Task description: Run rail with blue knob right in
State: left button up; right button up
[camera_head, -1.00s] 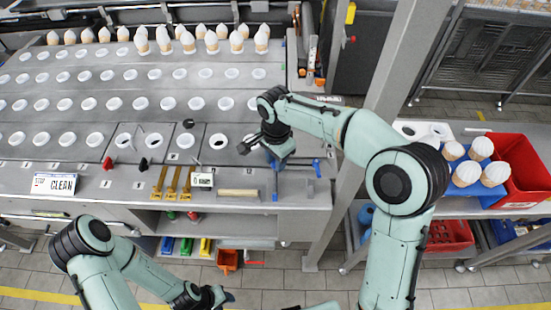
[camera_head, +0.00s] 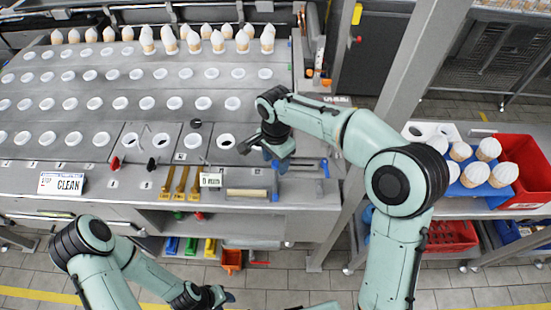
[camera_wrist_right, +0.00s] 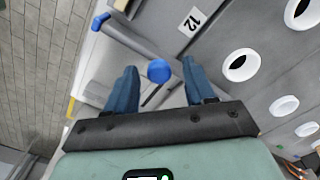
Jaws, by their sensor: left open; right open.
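The rail is a grey bar with a blue end cap at the table's front edge, upper left in the right wrist view. Its round blue knob (camera_wrist_right: 158,71) appears between my right gripper's blue fingertips (camera_wrist_right: 160,64). The fingers are spread, and I see no contact with the knob; the depth between them is hard to judge. In the head view my right gripper (camera_head: 279,165) points down over the table's front right corner and hides most of the knob area. My left gripper (camera_head: 215,298) is low in front of the table, empty and partly cut off from clear sight.
The grey table (camera_head: 90,150) holds several white cups in holes. A CLEAN sign (camera_head: 62,183) and brass tools (camera_head: 180,180) stand along its front. A red crate (camera_head: 528,160) lies further right.

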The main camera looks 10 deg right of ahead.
pick_arm(q)
jog(key=w+r+p, duration=0.2)
jog(key=w, duration=0.1)
jog(key=shift+r, duration=0.3)
pick_arm(e)
notch_tip(320, 180, up, 13)
jog(key=shift+r, duration=0.2)
pick_arm(q)
jog(key=shift+s, duration=0.15)
